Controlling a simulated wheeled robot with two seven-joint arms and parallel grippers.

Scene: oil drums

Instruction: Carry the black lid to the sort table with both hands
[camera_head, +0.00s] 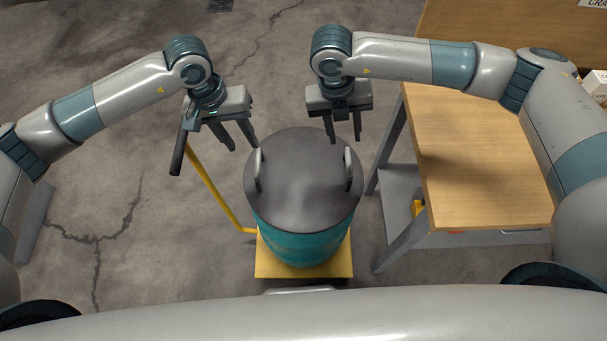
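The black lid (303,185) sits on top of a teal drum (300,246). It has two upright grey handles, a left handle (258,170) and a right handle (348,169). My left gripper (240,143) is open and empty, just beyond the left handle. My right gripper (345,136) points down, just beyond the right handle. Its two fingers show apart with nothing between them. Neither gripper appears to touch the lid. The sort table is probably the wooden-topped table (470,165) to the right of the drum.
The drum stands on a yellow platform cart (275,268) with a yellow handle bar (213,190) and a dark grip (178,150) at its left. The wooden tabletop's visible part is clear. Cracked concrete floor lies around.

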